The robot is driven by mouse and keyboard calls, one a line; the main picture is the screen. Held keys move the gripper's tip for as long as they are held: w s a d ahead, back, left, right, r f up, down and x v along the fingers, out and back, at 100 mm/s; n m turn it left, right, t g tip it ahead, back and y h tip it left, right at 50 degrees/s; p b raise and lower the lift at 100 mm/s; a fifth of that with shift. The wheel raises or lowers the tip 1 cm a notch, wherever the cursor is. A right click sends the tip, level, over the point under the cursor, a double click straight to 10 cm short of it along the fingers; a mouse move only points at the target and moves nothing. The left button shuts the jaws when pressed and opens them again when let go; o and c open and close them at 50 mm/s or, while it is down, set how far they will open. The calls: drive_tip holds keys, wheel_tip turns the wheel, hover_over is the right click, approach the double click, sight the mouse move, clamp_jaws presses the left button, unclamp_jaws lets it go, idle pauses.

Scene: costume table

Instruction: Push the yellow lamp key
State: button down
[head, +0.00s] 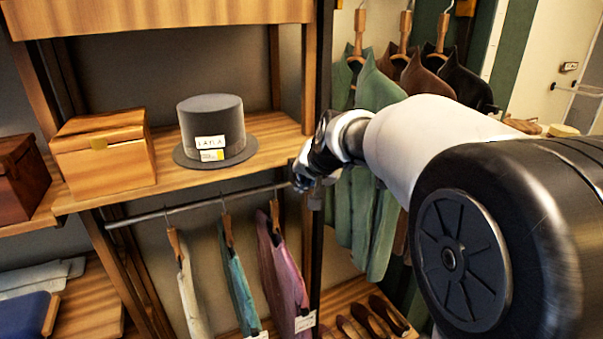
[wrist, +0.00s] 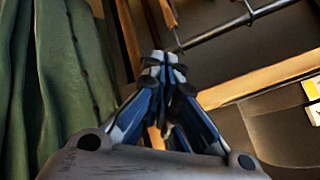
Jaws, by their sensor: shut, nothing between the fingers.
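I cannot make out a lamp or a yellow lamp key in either view. The clearest yellow mark is on a small white and yellow card (head: 211,155) on the front of the grey top hat (head: 212,118). My gripper (head: 301,180) is to the right of the hat, at the shelf's right end, in front of the hanging clothes. In the wrist view my gripper (wrist: 164,62) is shut, its fingertips together with nothing between them. The yellow and white card (wrist: 312,88) shows at that view's right edge, apart from the fingers.
A wooden box (head: 103,165) with a yellowish clasp stands on the wooden shelf (head: 170,190), left of the hat. A metal rail (head: 190,207) with hanging garments runs below. Green jackets (head: 372,215) hang close behind my gripper. A dark upright post (head: 322,60) stands beside it.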

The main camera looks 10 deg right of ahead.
drive_tip(key=shift+s, duration=0.1)
idle(0.3)
drive_tip(key=shift+s+d+b, duration=0.1)
drive_tip(key=shift+s+b, duration=0.2)
drive_tip(key=shift+b, duration=0.05)
drive_tip(key=s+d+b, duration=0.1)
drive_tip(key=s+b, duration=0.2)
drive_tip(key=s, duration=0.2)
drive_tip(key=shift+s+d+b, duration=0.3)
drive_tip(key=shift+s+d, duration=0.05)
drive_tip(key=shift+s, duration=0.05)
drive_tip(key=s+f+n+g+h+b, duration=0.1)
drive_tip(key=s+f+n+g+b, duration=0.3)
drive_tip(key=s+f+b, duration=1.6)
drive_tip(key=s+d+f+n, duration=0.1)
drive_tip(key=s+f, duration=0.9)
drive_tip(key=s, duration=0.2)
drive_tip(key=shift+s+f+h, duration=0.3)
drive_tip(key=shift+s, duration=0.05)
